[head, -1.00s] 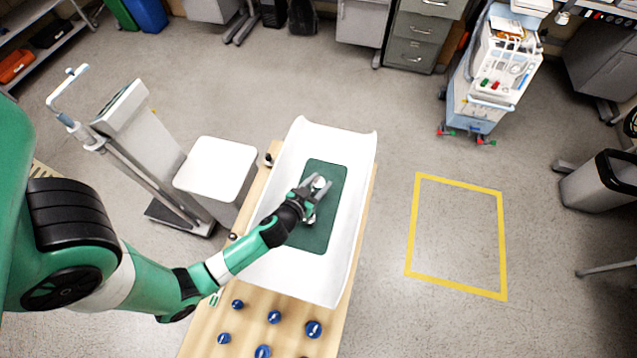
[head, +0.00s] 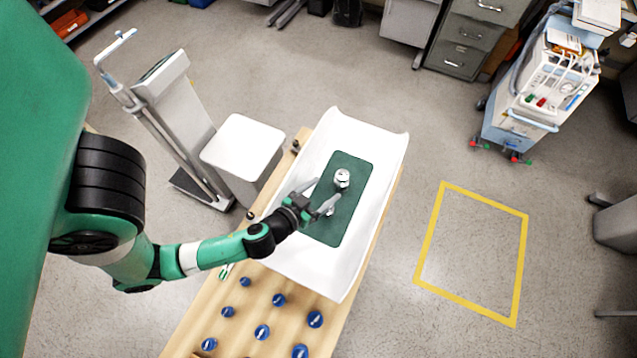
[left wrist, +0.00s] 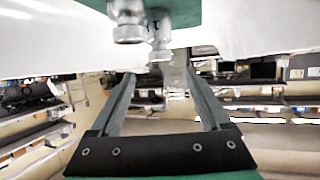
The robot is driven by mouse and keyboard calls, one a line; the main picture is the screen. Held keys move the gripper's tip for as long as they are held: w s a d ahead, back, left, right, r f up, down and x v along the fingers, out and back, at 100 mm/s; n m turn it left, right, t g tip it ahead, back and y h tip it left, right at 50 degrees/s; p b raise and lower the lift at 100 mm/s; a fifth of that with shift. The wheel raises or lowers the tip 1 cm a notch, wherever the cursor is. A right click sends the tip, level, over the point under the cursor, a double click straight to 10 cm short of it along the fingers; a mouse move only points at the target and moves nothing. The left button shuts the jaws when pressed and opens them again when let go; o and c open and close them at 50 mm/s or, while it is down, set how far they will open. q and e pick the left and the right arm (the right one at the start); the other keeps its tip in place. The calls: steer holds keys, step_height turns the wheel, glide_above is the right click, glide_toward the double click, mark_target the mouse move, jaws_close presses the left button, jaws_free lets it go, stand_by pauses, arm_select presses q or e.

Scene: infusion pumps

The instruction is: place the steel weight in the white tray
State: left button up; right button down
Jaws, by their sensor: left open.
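The steel weight (head: 342,178) stands upright on the dark green mat (head: 346,226) inside the white tray (head: 385,165). My left gripper (head: 324,191) is open and empty, with its fingers apart over the mat on the near-left side of the weight. The weight is clear of the fingers. In the left wrist view the tray appears at the top, upside down, with two shiny metal pieces (left wrist: 128,22) (left wrist: 160,42) beyond the open fingers (left wrist: 160,92). I cannot tell which one is the weight seen from the head. My right gripper is not in view.
The tray rests on a wooden table (head: 190,325) with several blue-capped weights or knobs (head: 279,299) at its near end. A scale stand (head: 178,110) and white-topped box (head: 243,146) stand left. Clear floor with a yellow outline (head: 435,215) lies right.

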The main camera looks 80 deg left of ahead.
arm_select(q)
steer(key=shift+v, duration=1.1)
steer(key=w+d+r+t+h, duration=0.1)
steer(key=w+d+r+t, duration=0.15)
steer(key=w+r, duration=0.75)
steer(key=w+d+r+t, duration=0.2)
steer(key=w+r+t, duration=0.2)
steer(key=w+r, duration=0.65)
steer(key=w+d+r+m+t+h, duration=0.1)
steer(key=d+r+t, duration=0.1)
steer(key=r, duration=0.8)
steer(key=w+d+r+m+t+h, duration=0.1)
steer(key=d+r+t+h, duration=0.1)
steer(key=r, duration=0.8)
steer(key=s+d+r+m+t+h, duration=0.3)
steer(key=s+r, duration=0.1)
steer(key=r, duration=0.6)
steer(key=s+d+r+m+t+h, duration=0.3)
steer(key=s+r, duration=0.1)
steer(key=r, duration=0.7)
steer(key=shift+r, duration=0.25)
